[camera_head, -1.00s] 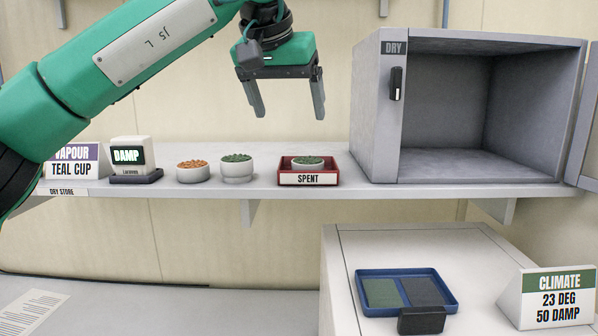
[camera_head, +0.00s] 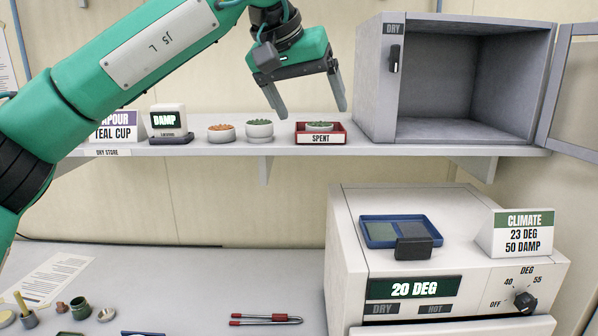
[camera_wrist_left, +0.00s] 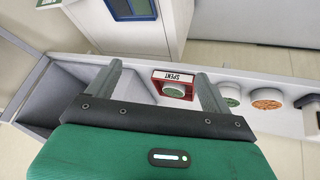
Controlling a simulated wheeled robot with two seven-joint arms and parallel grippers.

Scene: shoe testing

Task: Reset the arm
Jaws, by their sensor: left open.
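My left arm is green and comes in from the left in the head view. Its left gripper (camera_head: 308,104) is open and empty, above the shelf, with its fingers pointing down over the red SPENT tray (camera_head: 341,138). A cup of green granules (camera_head: 320,127) stands in that tray. In the left wrist view the open fingers (camera_wrist_left: 156,90) frame the SPENT tray (camera_wrist_left: 157,76) from above, with nothing between them. My right gripper does not show.
Orange (camera_head: 221,134) and green (camera_head: 260,129) cups and the DAMP box (camera_head: 168,120) stand on the shelf (camera_head: 220,150). An open DRY cabinet (camera_head: 376,80) stands right. Below are an oven (camera_head: 345,240) reading 20 DEG, a blue tray (camera_head: 370,241), a CLIMATE sign (camera_head: 522,234) and red-handled tongs (camera_head: 265,319).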

